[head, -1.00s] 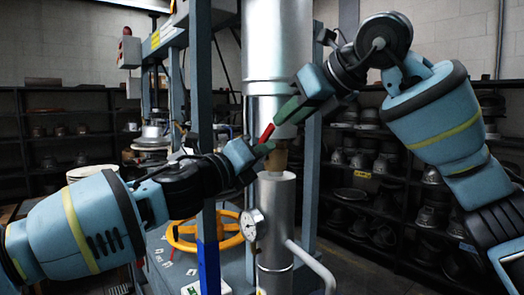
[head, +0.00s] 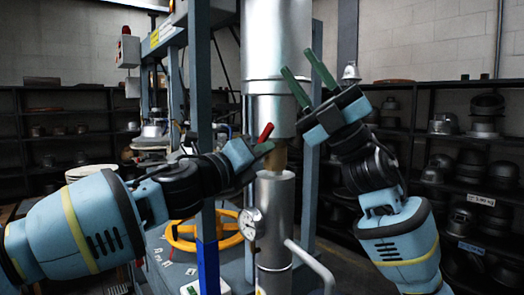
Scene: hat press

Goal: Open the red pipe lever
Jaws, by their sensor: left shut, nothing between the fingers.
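The red pipe lever (head: 266,132) shows as a short red bar tilted up to the right, in front of the brass-coloured fitting on the upright silver pipe (head: 276,215). My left gripper (head: 268,150) is shut just below the lever, its fingertips close to the lever's lower end. I cannot tell whether they touch it, and that end is partly hidden by the gripper. My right gripper (head: 298,62) is open and empty to the upper right of the lever, its two green fingers spread and pointing up in front of the upper pipe.
A pressure gauge (head: 251,223) sits on the pipe's left side, with a yellow handwheel (head: 204,232) beyond it. Blue press posts (head: 200,100) stand behind my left arm. A thin bent pipe (head: 308,262) runs off low right. Shelves with metal moulds (head: 484,115) line the right wall.

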